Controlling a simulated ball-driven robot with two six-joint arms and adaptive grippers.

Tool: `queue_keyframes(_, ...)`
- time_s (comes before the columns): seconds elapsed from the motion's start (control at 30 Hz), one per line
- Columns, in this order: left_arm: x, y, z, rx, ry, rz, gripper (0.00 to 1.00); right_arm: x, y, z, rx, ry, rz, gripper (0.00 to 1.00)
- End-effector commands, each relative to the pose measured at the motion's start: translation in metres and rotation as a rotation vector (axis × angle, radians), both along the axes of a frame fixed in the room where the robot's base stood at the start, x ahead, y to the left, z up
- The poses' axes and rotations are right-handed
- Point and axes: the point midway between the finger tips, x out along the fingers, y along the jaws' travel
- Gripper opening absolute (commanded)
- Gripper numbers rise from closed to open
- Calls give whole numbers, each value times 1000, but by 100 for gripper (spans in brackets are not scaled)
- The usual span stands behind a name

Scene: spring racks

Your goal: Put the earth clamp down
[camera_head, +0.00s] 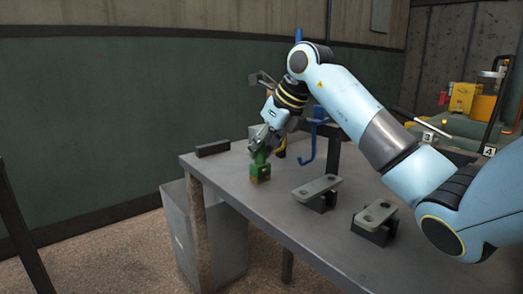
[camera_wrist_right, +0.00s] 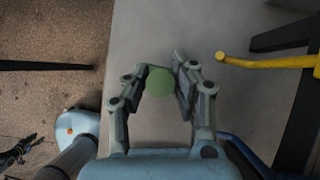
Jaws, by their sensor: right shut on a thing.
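The earth clamp (camera_head: 260,174) looks like a small green block with a yellowish mark, upright at the left part of the grey table (camera_head: 235,180). Its lower end appears at the tabletop; I cannot tell for certain whether it touches. My right gripper (camera_head: 262,152) reaches down from above and is shut on its upper part. In the right wrist view the clamp shows as a round green top (camera_wrist_right: 160,82) between the two fingers of the gripper (camera_wrist_right: 160,76). My left gripper is in neither view.
Two dark blocks with grey plates, one nearer (camera_head: 376,217) and one farther (camera_head: 318,190), stand right of the clamp. A dark bar (camera_head: 212,148) lies at the back left edge. A blue hook (camera_head: 308,150) and a yellow hook (camera_wrist_right: 240,62) hang close by. Bare tabletop lies in front.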

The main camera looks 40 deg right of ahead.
Motion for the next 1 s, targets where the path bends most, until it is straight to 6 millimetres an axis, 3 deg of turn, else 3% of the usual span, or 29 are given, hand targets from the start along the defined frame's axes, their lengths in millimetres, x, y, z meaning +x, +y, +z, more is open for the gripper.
queue_keyframes(0.33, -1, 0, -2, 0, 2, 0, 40, 0, 0, -4, 0, -2, 1, 0)
queue_keyframes(0.37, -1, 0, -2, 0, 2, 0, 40, 0, 0, -4, 1, -2, 0, 27)
queue_keyframes(0.53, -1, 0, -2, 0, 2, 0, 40, 0, 0, -3, 1, -2, 0, 47)
queue_keyframes(0.8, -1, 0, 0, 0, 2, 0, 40, 0, 0, -1, 1, -2, 0, 47)
queue_keyframes(1.0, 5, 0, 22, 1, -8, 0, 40, -11, -4, 24, -2, -4, -1, 47)
